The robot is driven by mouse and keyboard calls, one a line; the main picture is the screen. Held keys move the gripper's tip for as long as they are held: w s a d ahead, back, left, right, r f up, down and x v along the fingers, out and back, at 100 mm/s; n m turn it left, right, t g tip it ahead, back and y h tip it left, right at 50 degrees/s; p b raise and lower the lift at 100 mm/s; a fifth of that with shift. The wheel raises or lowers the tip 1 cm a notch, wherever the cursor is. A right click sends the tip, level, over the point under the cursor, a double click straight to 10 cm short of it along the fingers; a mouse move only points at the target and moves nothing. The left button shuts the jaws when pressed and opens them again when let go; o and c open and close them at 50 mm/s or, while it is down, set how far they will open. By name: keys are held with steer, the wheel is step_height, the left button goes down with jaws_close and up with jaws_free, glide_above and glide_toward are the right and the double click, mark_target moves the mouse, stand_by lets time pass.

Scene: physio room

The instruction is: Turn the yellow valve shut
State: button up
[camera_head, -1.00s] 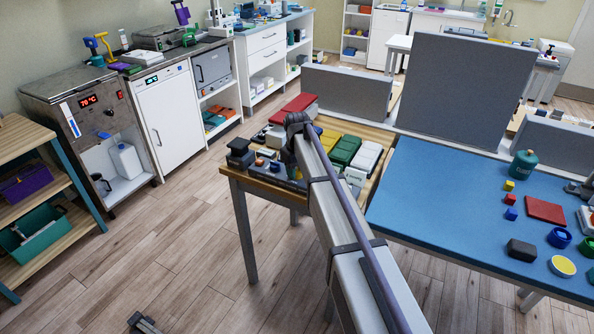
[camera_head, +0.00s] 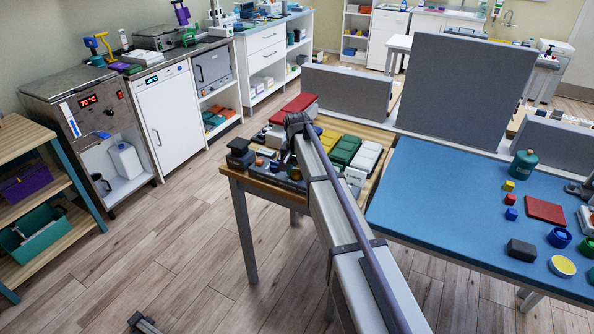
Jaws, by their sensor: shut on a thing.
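A yellow lever-like handle (camera_head: 106,46), the only thing here that looks like a yellow valve, stands upright on the steel counter at the upper left. Whether it is open or shut cannot be told at this size. My gripper (camera_head: 286,160) is far from it, to the right. It points down from the end of my arm, low over the crowded left end of the wooden table (camera_head: 234,178). It is small, dark and partly hidden by my arm. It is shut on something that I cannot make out.
A blue-handled piece (camera_head: 92,50) stands beside the yellow handle. Green boxes (camera_head: 342,152), a red-topped box (camera_head: 294,106) and small dark things crowd the wooden table around my arm. A blue-topped table (camera_head: 430,200) is on the right. The wooden floor (camera_head: 150,250) at left is mostly clear.

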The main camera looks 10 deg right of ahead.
steer(key=m, duration=0.3)
steer(key=shift+m, duration=2.2)
steer(key=o, duration=0.9)
step_height(320, 180, up, 11)
steer(key=p, duration=1.1)
